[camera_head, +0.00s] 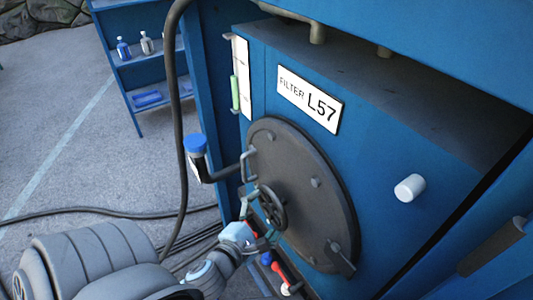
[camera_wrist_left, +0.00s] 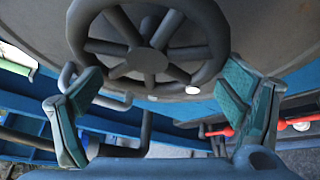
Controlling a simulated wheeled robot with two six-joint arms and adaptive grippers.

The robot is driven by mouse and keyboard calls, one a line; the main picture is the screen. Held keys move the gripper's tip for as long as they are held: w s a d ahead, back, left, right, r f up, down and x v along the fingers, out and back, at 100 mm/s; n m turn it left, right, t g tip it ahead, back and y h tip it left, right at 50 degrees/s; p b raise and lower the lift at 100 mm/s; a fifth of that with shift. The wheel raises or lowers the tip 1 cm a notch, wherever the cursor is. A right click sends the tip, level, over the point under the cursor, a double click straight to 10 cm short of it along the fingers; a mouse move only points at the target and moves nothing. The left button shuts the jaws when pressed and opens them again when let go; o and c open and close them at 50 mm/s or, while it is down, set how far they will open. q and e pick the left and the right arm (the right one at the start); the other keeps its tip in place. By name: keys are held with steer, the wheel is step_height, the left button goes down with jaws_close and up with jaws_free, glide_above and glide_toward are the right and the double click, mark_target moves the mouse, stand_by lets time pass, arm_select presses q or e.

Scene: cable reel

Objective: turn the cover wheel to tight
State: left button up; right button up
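The cover wheel (camera_head: 272,207) is a small dark spoked handwheel on the round dark grey cover (camera_head: 308,170) of the blue filter housing labelled L57. My left gripper (camera_head: 262,238) is just below the wheel in the head view, partly hidden by its own wrist. In the left wrist view the wheel (camera_wrist_left: 148,60) fills the top middle. The teal fingers of my left gripper (camera_wrist_left: 160,106) stand wide apart below and to the sides of its rim, with nothing held between them. I cannot tell whether a finger touches the rim. No tight mark is readable. My right gripper is not in view.
A bent handle (camera_head: 248,165) sits at the cover's left edge. A blue-capped pipe (camera_head: 196,145) stands left of it. A white knob (camera_head: 409,188) sticks out at right. A red-handled part (camera_head: 280,266) is low beside my gripper. Hoses lie on the floor; a blue shelf (camera_head: 140,75) stands behind.

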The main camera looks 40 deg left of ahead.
arm_select(q)
steer(key=shift+d+r, duration=0.2)
steer(key=shift+r, duration=0.15)
steer(key=shift+c, duration=0.8)
steer(key=shift+o, duration=0.2)
steer(key=shift+w, duration=0.1)
steer(key=shift+o, duration=0.3)
steer(key=shift+a, duration=0.1)
